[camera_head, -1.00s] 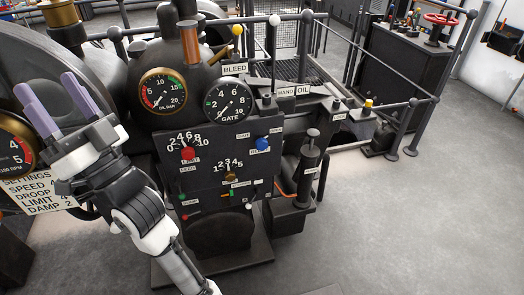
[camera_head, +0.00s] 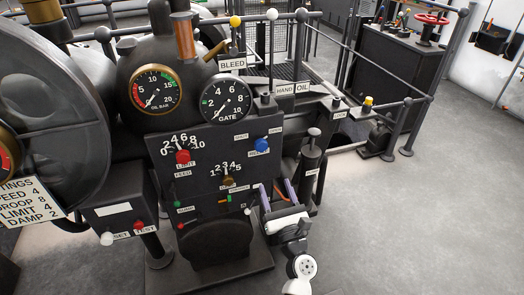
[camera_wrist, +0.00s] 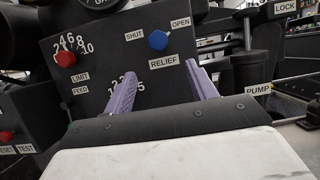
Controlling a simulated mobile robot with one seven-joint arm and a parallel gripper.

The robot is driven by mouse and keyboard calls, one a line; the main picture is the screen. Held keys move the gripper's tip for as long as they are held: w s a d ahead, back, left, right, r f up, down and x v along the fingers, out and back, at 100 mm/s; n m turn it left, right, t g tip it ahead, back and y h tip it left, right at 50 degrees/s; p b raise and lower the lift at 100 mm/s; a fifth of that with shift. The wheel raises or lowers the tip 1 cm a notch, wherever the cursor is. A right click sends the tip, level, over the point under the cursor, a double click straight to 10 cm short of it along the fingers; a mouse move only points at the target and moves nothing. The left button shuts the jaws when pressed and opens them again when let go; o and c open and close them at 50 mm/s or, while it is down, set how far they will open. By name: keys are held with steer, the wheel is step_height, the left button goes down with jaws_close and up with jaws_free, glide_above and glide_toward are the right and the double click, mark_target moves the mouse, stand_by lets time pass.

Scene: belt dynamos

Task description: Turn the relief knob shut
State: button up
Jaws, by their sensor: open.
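The relief knob (camera_head: 262,145) is a round blue knob at the right of the dark control panel (camera_head: 205,160). In the wrist view the blue knob (camera_wrist: 158,40) stands between labels reading SHUT on its left and OPEN on its right, with the RELIEF label (camera_wrist: 163,62) under it. My gripper (camera_head: 275,192) is open and empty, below the knob in the head view. In the wrist view its two purple fingers (camera_wrist: 163,85) point toward the panel, with the knob beyond and between them, apart from both.
A red limit knob (camera_head: 183,157) and a brown knob (camera_head: 228,180) share the panel. The pump cylinder (camera_head: 311,155) stands close to the right of my gripper. A small box with white and red buttons (camera_head: 120,215) is at the left. Open floor (camera_head: 400,220) lies at the right.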

mark_target(262, 149)
steer(key=p+x, duration=0.3)
steer(key=x, duration=1)
steer(key=shift+a+r, duration=0.1)
steer(key=c, duration=1)
